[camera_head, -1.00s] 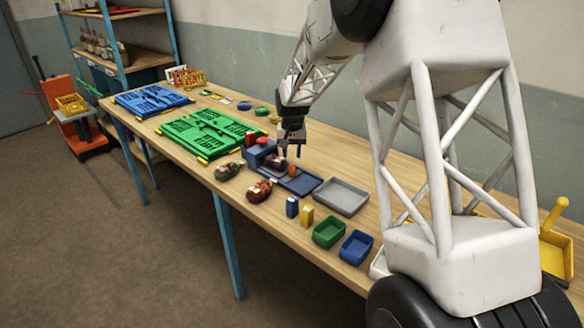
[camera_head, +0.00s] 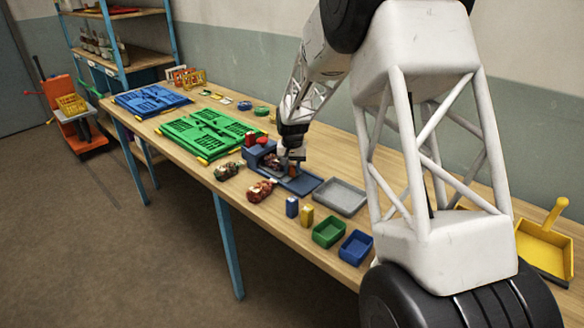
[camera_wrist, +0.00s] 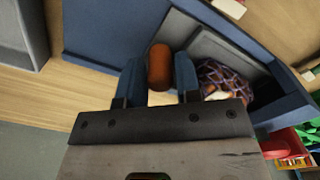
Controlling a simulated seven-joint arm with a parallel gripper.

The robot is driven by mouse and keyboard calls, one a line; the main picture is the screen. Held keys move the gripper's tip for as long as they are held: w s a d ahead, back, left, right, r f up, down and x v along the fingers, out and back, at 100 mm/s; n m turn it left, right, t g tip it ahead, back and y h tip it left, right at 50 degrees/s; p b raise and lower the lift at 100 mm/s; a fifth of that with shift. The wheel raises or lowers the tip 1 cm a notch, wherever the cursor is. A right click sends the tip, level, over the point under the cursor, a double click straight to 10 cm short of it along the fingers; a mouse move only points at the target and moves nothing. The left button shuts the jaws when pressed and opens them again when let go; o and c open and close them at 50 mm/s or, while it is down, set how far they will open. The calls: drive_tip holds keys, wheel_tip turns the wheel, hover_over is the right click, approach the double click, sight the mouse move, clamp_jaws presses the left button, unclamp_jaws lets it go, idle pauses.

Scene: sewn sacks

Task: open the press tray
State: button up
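The blue press (camera_head: 256,152) stands on the table, with its flat blue tray section (camera_head: 303,184) toward the right. A dark reddish sack (camera_head: 271,160) lies in the press; its patterned cloth shows in the wrist view (camera_wrist: 221,76). The tray appears still in place beside the sack.
A grey bin (camera_head: 341,196) stands right of the press. Two sacks (camera_head: 261,190) (camera_head: 228,171) lie near the front edge. Small blue and yellow boxes (camera_head: 292,206) and green and blue bins (camera_head: 329,232) stand nearby. A green crate (camera_head: 208,133) lies behind left.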

clamp_jaws()
drive_tip(key=shift+s+d, duration=2.15)
drive_tip(key=shift+o, duration=0.8)
unclamp_jaws()
